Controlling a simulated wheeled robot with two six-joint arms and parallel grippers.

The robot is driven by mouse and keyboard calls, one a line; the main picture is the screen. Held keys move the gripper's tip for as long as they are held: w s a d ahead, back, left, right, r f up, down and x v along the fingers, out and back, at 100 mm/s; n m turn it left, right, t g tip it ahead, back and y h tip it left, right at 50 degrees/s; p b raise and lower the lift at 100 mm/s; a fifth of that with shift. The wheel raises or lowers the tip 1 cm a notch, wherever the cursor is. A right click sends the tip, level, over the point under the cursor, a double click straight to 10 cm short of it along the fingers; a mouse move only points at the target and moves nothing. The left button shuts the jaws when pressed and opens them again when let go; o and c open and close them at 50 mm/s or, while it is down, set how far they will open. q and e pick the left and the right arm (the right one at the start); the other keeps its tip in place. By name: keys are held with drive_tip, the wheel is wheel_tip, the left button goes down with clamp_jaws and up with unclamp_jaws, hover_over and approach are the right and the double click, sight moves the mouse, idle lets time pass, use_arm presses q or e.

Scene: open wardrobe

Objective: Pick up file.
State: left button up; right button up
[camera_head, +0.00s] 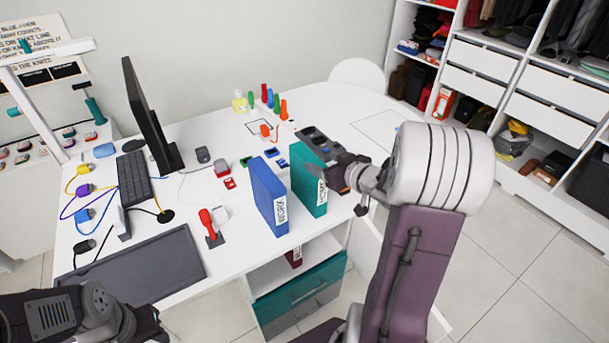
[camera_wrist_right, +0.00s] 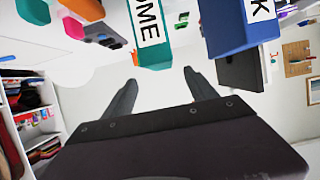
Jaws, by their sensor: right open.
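A blue file (camera_head: 268,196) and a teal file (camera_head: 307,183) stand upright, a little apart, near the front edge of the white desk. In the right wrist view the teal file (camera_wrist_right: 150,35) and the blue file (camera_wrist_right: 235,28) show at the top, beyond the fingers. A dark red file (camera_head: 294,256) shows partly in the shelf under the desk.
A monitor (camera_head: 145,113), keyboard (camera_head: 133,178) and dark desk mat (camera_head: 133,268) occupy the left of the desk (camera_head: 228,258). Small coloured objects lie behind the files. An open wardrobe (camera_head: 495,62) stands at the right.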

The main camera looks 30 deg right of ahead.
sight(310, 157)
drive_tip(key=x, duration=0.9)
drive_tip(key=shift+s+a+f, duration=0.1)
drive_tip(key=shift+f, duration=0.1)
drive_tip(key=shift+s+r, duration=0.1)
drive_tip(key=shift+s, duration=0.05)
drive_tip(key=c, duration=1.2)
clamp_jaws()
